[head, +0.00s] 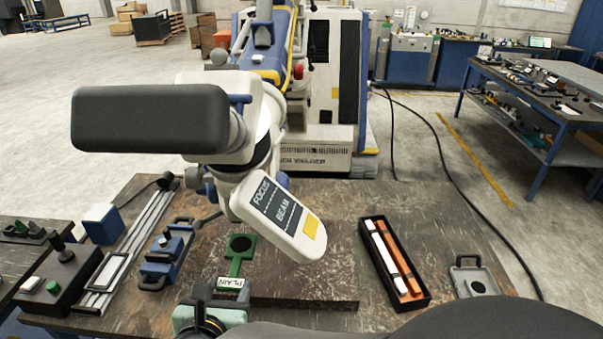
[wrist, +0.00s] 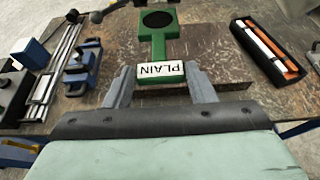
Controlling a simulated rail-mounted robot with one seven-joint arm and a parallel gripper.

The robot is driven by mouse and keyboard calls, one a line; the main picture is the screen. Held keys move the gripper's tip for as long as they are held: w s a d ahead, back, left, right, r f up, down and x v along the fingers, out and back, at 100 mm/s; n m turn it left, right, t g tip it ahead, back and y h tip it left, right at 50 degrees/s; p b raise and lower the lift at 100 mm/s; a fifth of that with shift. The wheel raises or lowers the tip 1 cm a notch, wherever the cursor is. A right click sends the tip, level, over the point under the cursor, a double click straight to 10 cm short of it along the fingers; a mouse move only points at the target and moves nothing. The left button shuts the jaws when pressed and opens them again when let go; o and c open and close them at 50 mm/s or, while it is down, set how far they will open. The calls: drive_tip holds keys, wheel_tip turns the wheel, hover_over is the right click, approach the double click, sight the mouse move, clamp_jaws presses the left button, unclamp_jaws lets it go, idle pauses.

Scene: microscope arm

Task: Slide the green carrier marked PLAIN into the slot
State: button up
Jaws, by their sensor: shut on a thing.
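The green carrier (head: 236,267) has a round dark disc at its far end and a white label reading PLAIN at its near end. It also shows in the wrist view (wrist: 158,48), pointing away from me. My gripper (head: 229,286) is shut on its labelled end; the fingers in the wrist view (wrist: 158,74) stand on either side of the label. The carrier's far end is below and left of the white microscope head (head: 280,215) marked FOCUS and BEAM. I cannot make out the slot. Whether the carrier touches the brown board (head: 320,285) is unclear.
A blue clamp-like device (head: 166,255) and a rail (head: 132,245) lie to the left. A black tray (head: 422,290) with white and orange bars and a grey handled plate (head: 474,278) lie to the right. The microscope's dark arm (head: 150,118) hangs overhead.

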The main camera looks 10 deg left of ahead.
sight(242, 240)
drive_tip(key=shift+w+a+b, duration=0.2)
drive_tip(key=shift+w+b, duration=0.05)
drive_tip(key=shift+w, duration=0.9)
drive_tip(key=shift+w+a+b, duration=0.2)
drive_tip(key=shift+w, duration=0.9)
drive_tip(key=shift+w+a+b, duration=0.3)
drive_tip(key=shift+w+b, duration=0.1)
drive_tip(key=shift+w, duration=1.1)
drive_tip(key=shift+w+a+b, duration=0.25)
drive_tip(key=shift+w+b, duration=0.2)
drive_tip(key=shift+w, duration=1.05)
drive_tip(key=shift+w+a+b, duration=0.3)
drive_tip(key=shift+w+b, duration=0.1)
drive_tip(key=shift+w, duration=1.1)
drive_tip(key=shift+s, duration=0.1)
